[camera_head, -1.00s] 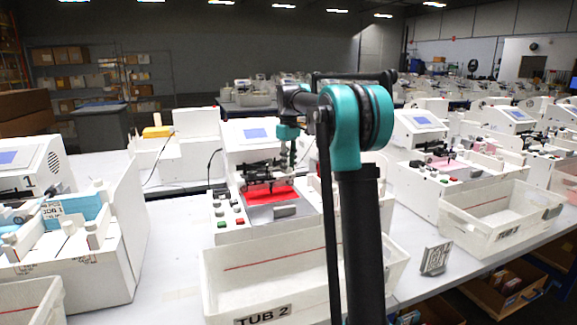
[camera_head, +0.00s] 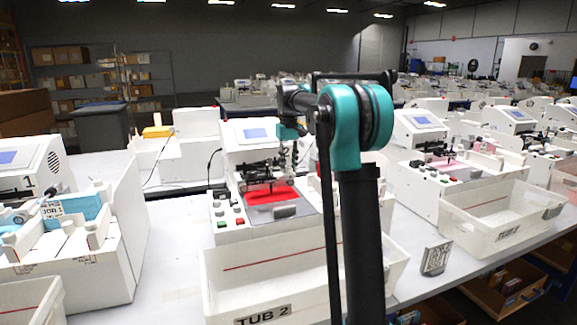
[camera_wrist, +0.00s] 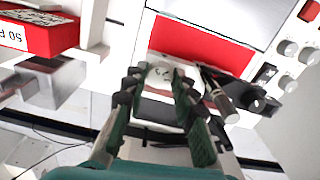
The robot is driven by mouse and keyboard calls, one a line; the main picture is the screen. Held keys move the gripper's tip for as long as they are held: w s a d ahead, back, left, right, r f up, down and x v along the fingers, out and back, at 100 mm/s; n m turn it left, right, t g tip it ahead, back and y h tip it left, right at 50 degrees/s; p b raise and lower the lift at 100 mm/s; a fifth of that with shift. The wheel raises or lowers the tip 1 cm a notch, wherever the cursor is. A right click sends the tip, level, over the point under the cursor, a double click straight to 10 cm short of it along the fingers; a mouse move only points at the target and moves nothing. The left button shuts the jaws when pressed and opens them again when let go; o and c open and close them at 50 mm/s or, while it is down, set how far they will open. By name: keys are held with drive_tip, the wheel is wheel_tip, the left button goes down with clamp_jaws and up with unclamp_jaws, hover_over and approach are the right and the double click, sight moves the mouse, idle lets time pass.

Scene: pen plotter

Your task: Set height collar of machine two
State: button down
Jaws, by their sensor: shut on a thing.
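Machine two (camera_head: 245,133) stands in the middle of the head view, with a small blue screen, a dark pen carriage (camera_head: 262,167) and a red sheet (camera_head: 271,194) on its bed. My gripper (camera_wrist: 158,78) is at the carriage, over the red sheet. In the wrist view its two dark green fingers are shut on a pale round collar (camera_wrist: 160,73) with a dark marking on its face. In the head view the fingers are small and partly lost against the machine, and the collar cannot be made out.
Tub 2 (camera_head: 275,262) stands in front of the machine. In the wrist view a grey-tipped dark cylinder (camera_wrist: 222,101) lies close right of the fingers, and a red block (camera_wrist: 38,36) is at upper left. Another tub (camera_head: 500,220) and a grey metal plate (camera_head: 436,258) are at the right.

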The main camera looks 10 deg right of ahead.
sight(289, 168)
drive_tip(key=m, duration=0.7)
idle(0.6)
drive_tip(key=c, duration=1.2)
unclamp_jaws()
wheel_tip(289, 168, up, 12)
